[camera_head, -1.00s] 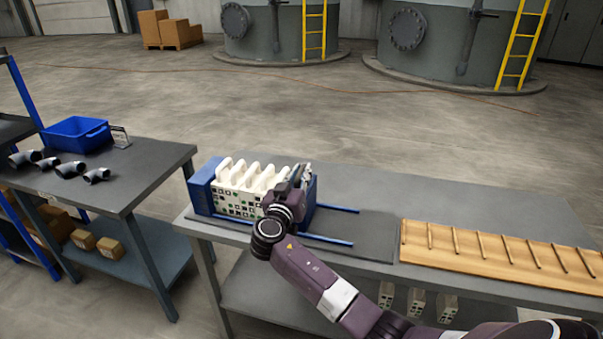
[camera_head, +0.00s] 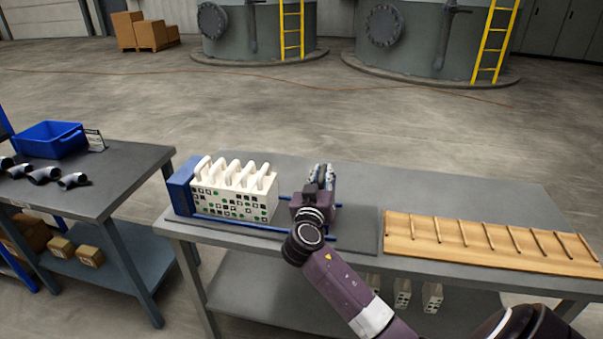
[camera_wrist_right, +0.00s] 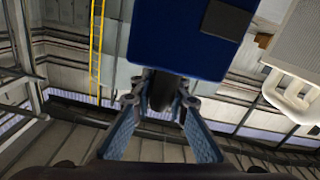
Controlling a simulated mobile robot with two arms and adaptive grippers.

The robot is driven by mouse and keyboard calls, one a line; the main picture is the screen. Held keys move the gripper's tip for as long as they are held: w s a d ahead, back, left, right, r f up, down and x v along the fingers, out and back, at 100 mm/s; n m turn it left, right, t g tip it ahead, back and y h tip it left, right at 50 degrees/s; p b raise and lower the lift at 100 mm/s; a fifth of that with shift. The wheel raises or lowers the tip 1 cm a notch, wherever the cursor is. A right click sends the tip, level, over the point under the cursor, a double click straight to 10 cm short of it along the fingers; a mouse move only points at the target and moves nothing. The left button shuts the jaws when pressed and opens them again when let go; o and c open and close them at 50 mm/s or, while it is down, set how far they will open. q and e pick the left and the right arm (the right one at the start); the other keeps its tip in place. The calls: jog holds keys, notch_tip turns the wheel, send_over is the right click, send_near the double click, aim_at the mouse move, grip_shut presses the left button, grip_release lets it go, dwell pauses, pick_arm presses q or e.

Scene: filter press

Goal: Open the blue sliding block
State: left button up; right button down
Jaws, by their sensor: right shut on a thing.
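My right gripper (camera_head: 322,172) is over the press rails, to the right of the white plates, and also shows in the wrist view (camera_wrist_right: 163,105). Its fingers are closed around a dark handle (camera_wrist_right: 160,88) on the blue sliding block (camera_wrist_right: 185,35). In the head view my gripper and wrist hide most or all of that block. The white filter plates (camera_head: 235,197) stand in a row against the fixed blue end block (camera_head: 182,188). A gap lies between the plates and my gripper. Blue rails (camera_head: 240,226) run under the plates to the right. My left gripper is not in view.
A wooden slotted rack (camera_head: 490,243) lies on the grey table (camera_head: 450,195), right of the press. A side table at left holds a blue bin (camera_head: 50,140) and several pipe elbows (camera_head: 44,175). White plates (camera_head: 403,292) stand on the lower shelf.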

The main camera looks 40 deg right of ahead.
jog(key=shift+s+d, duration=0.2)
jog(key=shift+s, duration=0.1)
jog(key=c, duration=1.9)
grip_release()
jog(key=v, duration=1.2)
